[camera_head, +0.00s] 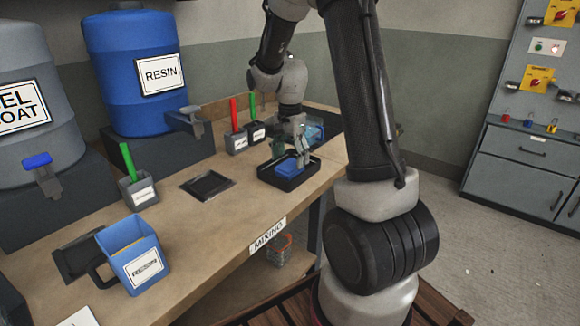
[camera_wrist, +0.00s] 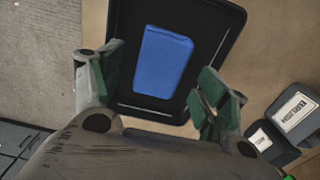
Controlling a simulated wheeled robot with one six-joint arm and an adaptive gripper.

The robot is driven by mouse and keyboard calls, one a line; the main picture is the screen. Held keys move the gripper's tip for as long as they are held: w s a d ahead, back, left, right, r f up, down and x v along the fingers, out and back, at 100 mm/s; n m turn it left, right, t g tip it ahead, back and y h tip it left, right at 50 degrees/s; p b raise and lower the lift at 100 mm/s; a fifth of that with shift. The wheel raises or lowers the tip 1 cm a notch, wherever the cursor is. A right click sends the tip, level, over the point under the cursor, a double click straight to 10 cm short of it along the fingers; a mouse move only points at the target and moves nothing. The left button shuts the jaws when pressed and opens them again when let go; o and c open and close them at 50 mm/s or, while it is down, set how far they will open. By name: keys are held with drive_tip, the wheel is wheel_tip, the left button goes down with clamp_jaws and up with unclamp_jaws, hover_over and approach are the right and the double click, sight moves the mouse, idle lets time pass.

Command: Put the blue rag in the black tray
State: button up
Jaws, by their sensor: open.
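The blue rag (camera_head: 287,167) lies in the black tray (camera_head: 270,178) on the wooden bench, a folded rectangular block. In the wrist view the blue rag (camera_wrist: 163,61) lies flat inside the rim of the black tray (camera_wrist: 228,20). Whether the fingertips touch the tray cannot be told.
Holders with a red handle (camera_head: 235,140) and a green handle (camera_head: 254,128) stand behind the tray. A flat black square (camera_head: 207,186) lies left of it. A blue resin jug (camera_head: 133,255) stands at the bench's left. Bare bench (camera_head: 228,212) shows in front.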

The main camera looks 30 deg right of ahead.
sight(290, 165)
drive_tip(key=s+a+r+n+t, duration=0.15)
drive_tip(key=s+r, duration=0.25)
drive_tip(key=r, duration=0.4)
drive_tip(key=s+a+r+n, duration=0.1)
drive_tip(key=s+r+n, duration=0.25)
drive_tip(key=r, duration=0.35)
drive_tip(key=s+a+r+n+t, duration=0.2)
drive_tip(key=s+n, duration=0.7)
drive_tip(key=s, duration=0.7)
drive_tip(key=shift+a+r+t, duration=0.15)
drive_tip(key=shift+a+t, duration=0.2)
drive_tip(key=shift+s+a, duration=0.1)
